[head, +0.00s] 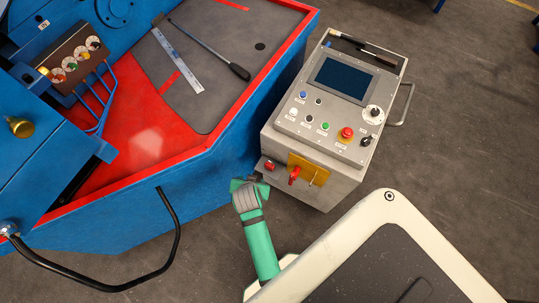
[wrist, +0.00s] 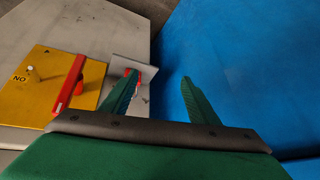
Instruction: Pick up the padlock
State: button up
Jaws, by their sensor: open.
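The padlock looks to be the small red piece (head: 270,165) on the front of the grey control box, left of the yellow plate. In the wrist view a little red (wrist: 127,72) shows at a pale metal bracket, mostly hidden behind my left finger, so its shape is unclear. My gripper (head: 249,186) is just below and left of it in the head view. In the wrist view my gripper (wrist: 160,76) has its two green fingers spread, with nothing held between them. The red piece is at the left finger, not centred between the two; contact cannot be told.
The yellow plate (wrist: 38,98) with a red handle (wrist: 68,86) is close beside the bracket. The grey control box (head: 338,165) stands right of a blue machine (head: 225,135). A black curved handle (head: 177,240) sticks out at lower left. Floor is open at right.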

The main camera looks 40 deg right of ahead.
jog(key=w+d+r+m+g, duration=0.3)
jog(key=d, duration=0.4)
send_over(269, 165)
jog(key=a, duration=0.2)
jog(key=shift+f, duration=2.55)
jog(key=shift+m+g, duration=0.3)
jog(key=shift+m, duration=0.1)
jog(key=shift+s+x, duration=0.2)
jog(key=shift+x, duration=1.1)
jog(key=shift+s+x, duration=0.2)
jog(key=shift+x, duration=1.1)
jog(key=c, duration=1.3)
